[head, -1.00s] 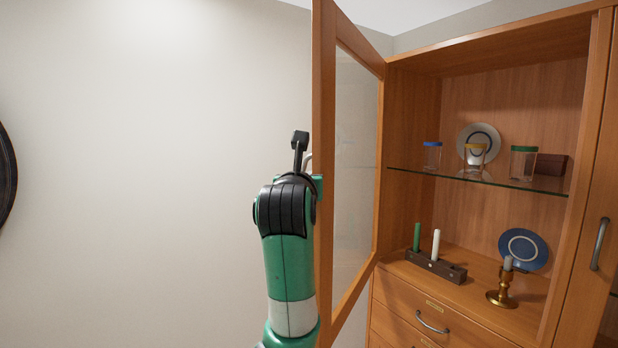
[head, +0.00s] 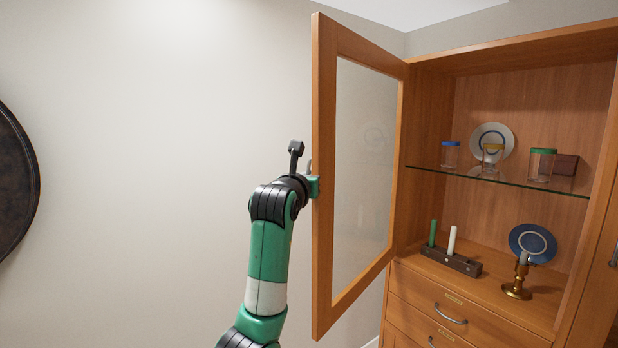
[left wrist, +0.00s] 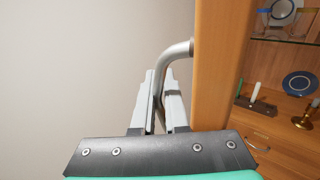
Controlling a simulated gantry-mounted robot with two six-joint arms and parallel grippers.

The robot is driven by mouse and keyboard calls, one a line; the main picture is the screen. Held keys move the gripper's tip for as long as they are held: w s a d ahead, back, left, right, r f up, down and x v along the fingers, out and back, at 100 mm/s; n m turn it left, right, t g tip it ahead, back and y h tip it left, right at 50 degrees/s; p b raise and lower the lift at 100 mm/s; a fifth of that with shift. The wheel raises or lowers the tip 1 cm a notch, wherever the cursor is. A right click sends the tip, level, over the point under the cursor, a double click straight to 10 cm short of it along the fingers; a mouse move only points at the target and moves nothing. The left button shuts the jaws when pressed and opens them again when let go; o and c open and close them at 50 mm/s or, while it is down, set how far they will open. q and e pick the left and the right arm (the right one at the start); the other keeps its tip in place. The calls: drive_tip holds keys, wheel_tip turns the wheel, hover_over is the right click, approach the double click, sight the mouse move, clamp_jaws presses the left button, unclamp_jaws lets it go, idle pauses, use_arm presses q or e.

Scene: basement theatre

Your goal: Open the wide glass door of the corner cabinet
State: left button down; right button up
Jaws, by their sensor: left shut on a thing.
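The wide glass door (head: 325,150) of the corner cabinet (head: 430,150) stands swung well open to the left, its hinge side against the cabinet's left side. Its wooden frame also shows in the left wrist view (left wrist: 218,65). My left gripper (head: 312,186) is at the door's free edge. In the left wrist view, its fingers (left wrist: 165,100) are shut on the metal door handle (left wrist: 172,58), which curves out from the frame. In the head view the handle is mostly hidden by the gripper. My right gripper is in neither current view.
Behind the door, the glass shelf (head: 500,181) bears jars, a white plate (head: 492,138) and a brown box (head: 565,164). Below are a candle block (head: 452,262), a blue plate (head: 532,243) and a brass candlestick (head: 517,287).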

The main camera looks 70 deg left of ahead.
use_arm(q)
drive_tip(key=c, duration=1.2)
unclamp_jaws()
drive_tip(key=shift+w+a+f, duration=0.1)
drive_tip(key=shift+a+f, duration=0.1)
drive_tip(key=shift+f, duration=0.25)
drive_tip(key=b+v, duration=0.1)
drive_tip(key=v, duration=0.3)
drive_tip(key=b+v, duration=0.1)
drive_tip(key=v, duration=0.3)
drive_tip(key=b+v, duration=0.1)
drive_tip(key=v, duration=0.3)
drive_tip(key=shift+d+r, duration=0.1)
drive_tip(key=shift+r, duration=0.25)
clamp_jaws()
